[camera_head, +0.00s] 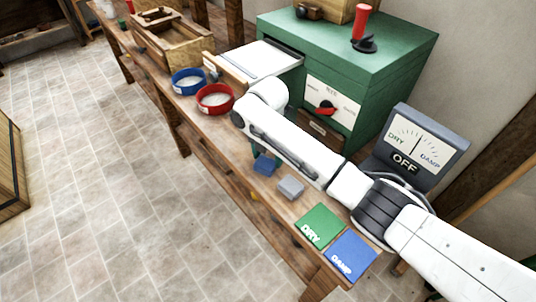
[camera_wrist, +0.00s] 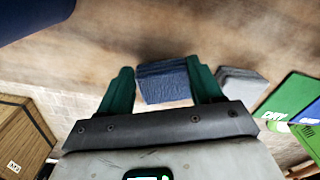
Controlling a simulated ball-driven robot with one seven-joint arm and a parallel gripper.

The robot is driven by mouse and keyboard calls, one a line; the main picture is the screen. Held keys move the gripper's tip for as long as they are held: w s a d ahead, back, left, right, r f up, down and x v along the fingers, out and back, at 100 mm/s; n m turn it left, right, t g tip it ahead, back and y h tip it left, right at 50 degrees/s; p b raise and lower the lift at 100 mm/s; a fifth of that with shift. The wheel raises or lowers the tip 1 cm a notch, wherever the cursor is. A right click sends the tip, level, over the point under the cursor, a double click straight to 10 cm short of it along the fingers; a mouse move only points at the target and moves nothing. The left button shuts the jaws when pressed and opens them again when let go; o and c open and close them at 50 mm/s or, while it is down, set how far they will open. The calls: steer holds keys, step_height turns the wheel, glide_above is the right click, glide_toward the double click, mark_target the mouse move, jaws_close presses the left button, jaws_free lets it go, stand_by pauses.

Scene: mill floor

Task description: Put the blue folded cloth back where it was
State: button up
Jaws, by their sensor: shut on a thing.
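The blue folded cloth (camera_wrist: 166,84) sits between the two green fingers of my gripper (camera_wrist: 160,67) in the wrist view, and the gripper is shut on it. In the head view the cloth (camera_head: 264,165) shows at the bench's front side, beside my arm, which hides most of the gripper. Whether the cloth touches the bench top is hard to tell. A grey folded cloth (camera_head: 290,187) lies close to its right, and also shows in the wrist view (camera_wrist: 240,84). Further right lie a green mat marked DRY (camera_head: 319,222) and a blue mat marked DAMP (camera_head: 352,252).
A blue-rimmed bowl (camera_head: 188,81) and a red-rimmed bowl (camera_head: 215,98) stand on the wooden bench, left of my arm. Behind are a green machine (camera_head: 330,62) and a DRY/DAMP dial gauge (camera_head: 414,143). A wooden crate (camera_head: 10,165) stands on the floor at left.

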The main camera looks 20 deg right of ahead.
mark_target(268, 157)
steer(key=shift+f, duration=0.2)
steer(key=o, duration=1)
steer(key=shift+r, duration=3.9)
